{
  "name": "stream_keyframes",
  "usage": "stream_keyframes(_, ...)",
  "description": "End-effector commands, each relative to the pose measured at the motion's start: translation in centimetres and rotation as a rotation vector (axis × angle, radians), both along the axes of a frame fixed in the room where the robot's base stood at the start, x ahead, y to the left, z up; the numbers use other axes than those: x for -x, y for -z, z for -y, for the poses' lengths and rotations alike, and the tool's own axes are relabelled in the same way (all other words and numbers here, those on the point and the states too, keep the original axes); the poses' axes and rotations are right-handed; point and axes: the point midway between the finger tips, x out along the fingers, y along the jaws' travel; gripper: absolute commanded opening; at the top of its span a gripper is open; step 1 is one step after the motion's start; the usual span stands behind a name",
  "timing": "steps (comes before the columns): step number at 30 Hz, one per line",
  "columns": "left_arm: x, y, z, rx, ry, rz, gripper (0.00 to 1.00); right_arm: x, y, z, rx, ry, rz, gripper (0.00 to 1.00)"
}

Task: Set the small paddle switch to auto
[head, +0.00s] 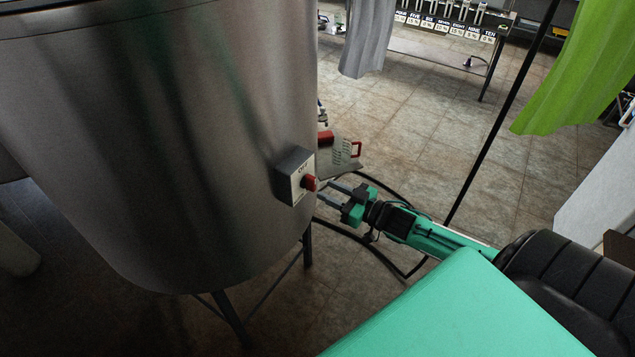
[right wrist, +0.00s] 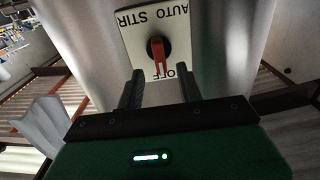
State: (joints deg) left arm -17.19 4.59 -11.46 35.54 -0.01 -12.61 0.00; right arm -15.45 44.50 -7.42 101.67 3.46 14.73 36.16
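The small paddle switch is a red paddle (head: 310,183) on a pale plate of a grey box (head: 293,165) fixed to the side of the big steel tank (head: 190,140). In the right wrist view the red paddle (right wrist: 158,54) points toward the OFF label (right wrist: 178,72). The AUTO and STIR labels (right wrist: 152,16) appear upside down at the other end of the plate. My right gripper (head: 328,190) is open and empty, just short of the box. Its two fingers (right wrist: 159,84) stand apart, on either side of the paddle's line. My left gripper is out of view.
A black hose (head: 385,262) loops on the tiled floor under my right arm. A grey and red device (head: 342,150) stands behind the switch box. Tank legs (head: 307,248) stand below. A thin dark pole (head: 500,115) rises behind my arm. Open floor (head: 420,110) lies beyond.

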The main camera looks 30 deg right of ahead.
Motion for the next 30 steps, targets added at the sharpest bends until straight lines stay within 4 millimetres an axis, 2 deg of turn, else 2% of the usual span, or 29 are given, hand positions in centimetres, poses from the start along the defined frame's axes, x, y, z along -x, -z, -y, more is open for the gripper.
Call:
stream_keyframes(3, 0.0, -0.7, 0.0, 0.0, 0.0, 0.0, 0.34, -1.5, -0.3, -0.6, -0.002, 0.001, 0.001, 0.37)
stream_keyframes(10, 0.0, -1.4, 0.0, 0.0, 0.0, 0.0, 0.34, -3.5, -0.2, -1.4, 0.0, 0.001, 0.001, 0.37)
stream_keyframes(24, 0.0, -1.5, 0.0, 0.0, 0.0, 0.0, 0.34, -4.3, 0.0, -1.8, 0.0, 0.0, -0.001, 0.37)
stream_keyframes(26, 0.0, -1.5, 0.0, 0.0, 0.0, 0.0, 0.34, -4.3, 0.0, -1.8, 0.0, 0.0, -0.001, 0.27)
stream_keyframes(30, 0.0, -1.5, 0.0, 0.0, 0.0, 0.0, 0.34, -4.3, 0.0, -1.8, 0.0, 0.0, -0.001, 0.0)
